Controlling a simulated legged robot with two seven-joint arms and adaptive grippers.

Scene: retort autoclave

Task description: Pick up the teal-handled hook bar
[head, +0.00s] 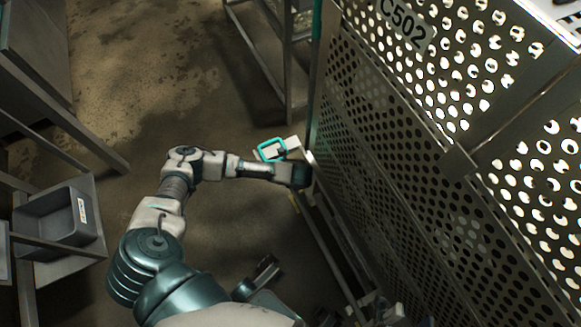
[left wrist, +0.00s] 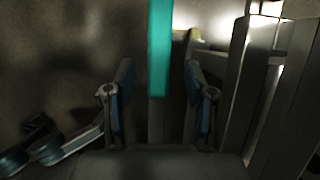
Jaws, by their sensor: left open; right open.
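In the left wrist view the teal handle (left wrist: 160,48) is an upright strip between the two fingers, touching neither as far as I can see. My left gripper (head: 300,173) is a dark shape beside the perforated basket, its fingers hard to make out there. In the left wrist view the left gripper (left wrist: 160,85) is open and empty. My right gripper (head: 266,270) is open, low in the head view. The bar's hook end is not clear.
A tall perforated metal basket (head: 380,150) labelled C502 fills the right side. A metal frame (head: 288,75) stands behind. A grey bin (head: 52,222) sits on a shelf at the left. The wet floor (head: 160,90) between is clear.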

